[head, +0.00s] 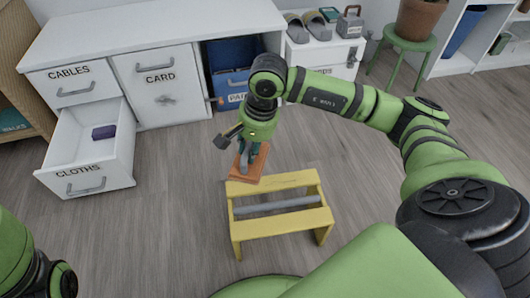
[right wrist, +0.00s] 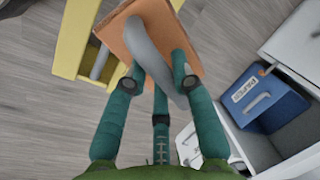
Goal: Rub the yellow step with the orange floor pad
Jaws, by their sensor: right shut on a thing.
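The yellow step (head: 279,226) stands on the floor in the middle of the head view, a low frame with a grey bar across it. The orange floor pad (head: 250,173) is at its far left corner, overlapping the step's edge in the picture; I cannot tell whether they touch. My right gripper (head: 245,158) is above the pad, shut on its grey handle. In the right wrist view, green fingers close around the handle of the pad (right wrist: 119,46), with the step (right wrist: 84,38) beside it at the left. My left arm shows at the lower left, but its gripper is out of view.
A white desk (head: 160,32) stands at the back, with its cloths drawer (head: 88,180) pulled out and a purple block (head: 104,132) inside. A blue paper box (head: 232,84) sits in the desk's open bay. A green stool (head: 408,45) stands back right. Floor around the step is clear.

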